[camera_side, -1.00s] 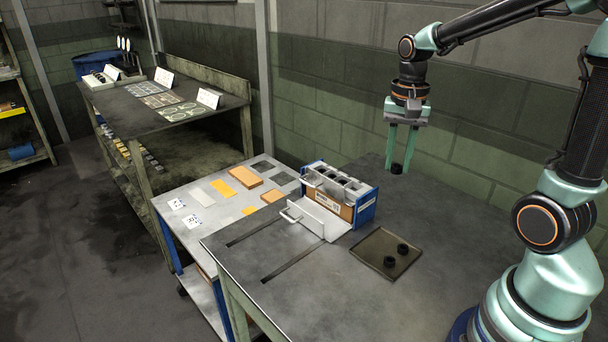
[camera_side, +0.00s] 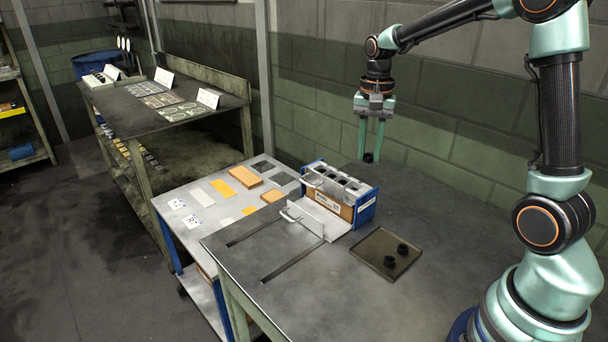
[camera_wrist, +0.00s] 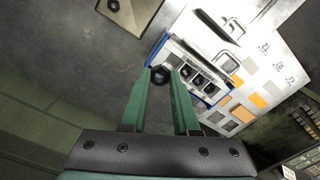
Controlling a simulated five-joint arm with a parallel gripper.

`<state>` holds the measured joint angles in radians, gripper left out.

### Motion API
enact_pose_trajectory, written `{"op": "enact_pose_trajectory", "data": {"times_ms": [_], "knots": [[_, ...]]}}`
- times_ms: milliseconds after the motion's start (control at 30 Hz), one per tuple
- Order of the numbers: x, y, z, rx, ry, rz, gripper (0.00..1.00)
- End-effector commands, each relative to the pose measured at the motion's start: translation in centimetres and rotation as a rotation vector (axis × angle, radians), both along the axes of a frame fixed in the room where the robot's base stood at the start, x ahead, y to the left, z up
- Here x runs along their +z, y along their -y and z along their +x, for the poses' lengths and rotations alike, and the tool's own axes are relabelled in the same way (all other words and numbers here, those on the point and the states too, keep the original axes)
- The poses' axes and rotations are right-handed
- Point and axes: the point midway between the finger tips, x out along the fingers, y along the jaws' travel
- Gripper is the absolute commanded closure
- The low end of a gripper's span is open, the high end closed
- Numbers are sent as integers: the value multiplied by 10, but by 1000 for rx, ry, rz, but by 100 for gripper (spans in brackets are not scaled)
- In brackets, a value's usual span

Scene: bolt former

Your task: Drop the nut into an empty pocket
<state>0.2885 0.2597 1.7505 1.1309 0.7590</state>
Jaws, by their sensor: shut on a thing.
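My gripper (camera_side: 370,154) is shut on a black nut (camera_side: 368,157), held at the fingertips behind and just right of the pocket block. The nut also shows between the green fingers in the wrist view (camera_wrist: 160,75). The pocket block (camera_side: 366,207) has blue ends, a cardboard-coloured front and a row of pockets along its top. In the wrist view the block (camera_wrist: 207,95) lies right of the nut, with several pockets showing; the fingers and nut cover part of it. I cannot tell clearly which pockets are empty.
The brown tray (camera_side: 369,248) sits in front of the block, on the grey table. A white plate with a handle (camera_side: 310,219) stands at the block's front. A side table (camera_side: 185,230) with orange blocks is to the left. The table right of the block is clear.

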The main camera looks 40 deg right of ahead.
Motion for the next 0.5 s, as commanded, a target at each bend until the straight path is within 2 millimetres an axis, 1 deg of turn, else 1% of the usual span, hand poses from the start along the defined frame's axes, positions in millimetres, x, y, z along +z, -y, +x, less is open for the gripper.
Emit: {"op": "enact_pose_trajectory", "data": {"times_ms": [33,100,200,333,500], "knots": [[-5,1,9,1,-3,1,100],[-10,1,19,1,-2,1,100],[-15,2,28,2,-1,0,100],[-19,2,33,1,-1,0,100],[-30,2,34,1,-1,0,100]]}}
